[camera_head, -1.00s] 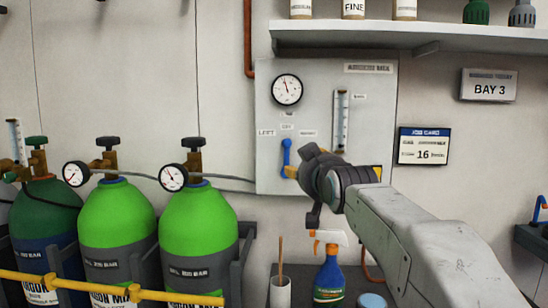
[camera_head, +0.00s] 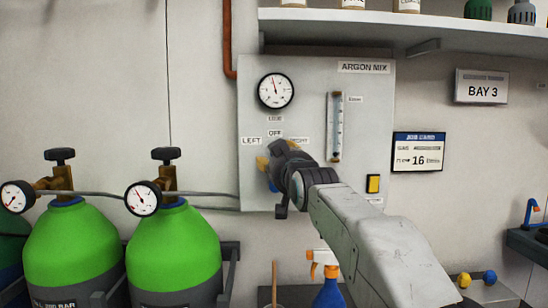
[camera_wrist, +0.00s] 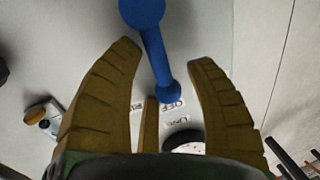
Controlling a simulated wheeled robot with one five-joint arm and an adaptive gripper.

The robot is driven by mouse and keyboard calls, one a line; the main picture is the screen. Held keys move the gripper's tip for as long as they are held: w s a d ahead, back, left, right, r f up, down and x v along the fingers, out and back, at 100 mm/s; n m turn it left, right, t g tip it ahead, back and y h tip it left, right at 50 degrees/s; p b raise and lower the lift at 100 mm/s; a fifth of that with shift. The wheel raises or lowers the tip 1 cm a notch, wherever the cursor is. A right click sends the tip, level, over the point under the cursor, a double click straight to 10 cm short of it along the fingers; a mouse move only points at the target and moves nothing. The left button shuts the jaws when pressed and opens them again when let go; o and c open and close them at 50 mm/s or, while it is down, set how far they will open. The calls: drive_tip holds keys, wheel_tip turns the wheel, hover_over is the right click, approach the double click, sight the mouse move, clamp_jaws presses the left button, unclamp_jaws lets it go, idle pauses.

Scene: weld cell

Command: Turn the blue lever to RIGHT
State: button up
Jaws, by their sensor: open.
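The blue lever (camera_wrist: 156,52) is on the grey ARGON MIX panel (camera_head: 365,110). In the head view my gripper (camera_head: 276,154) is in front of the panel and hides most of the lever. The LEFT label (camera_head: 251,141) is clear; the RIGHT label (camera_head: 299,140) is partly covered.
A round gauge (camera_head: 276,90) and a flow tube (camera_head: 335,126) are above and right of my gripper. A yellow switch (camera_head: 373,184) is lower right. Green cylinders (camera_head: 173,245) stand left, a spray bottle (camera_head: 328,290) below, and a shelf (camera_head: 400,28) above.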

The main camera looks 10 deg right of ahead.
drive_tip(key=shift+w, duration=0.45)
drive_tip(key=shift+s, duration=0.1)
drive_tip(key=shift+f, duration=0.1)
clamp_jaws()
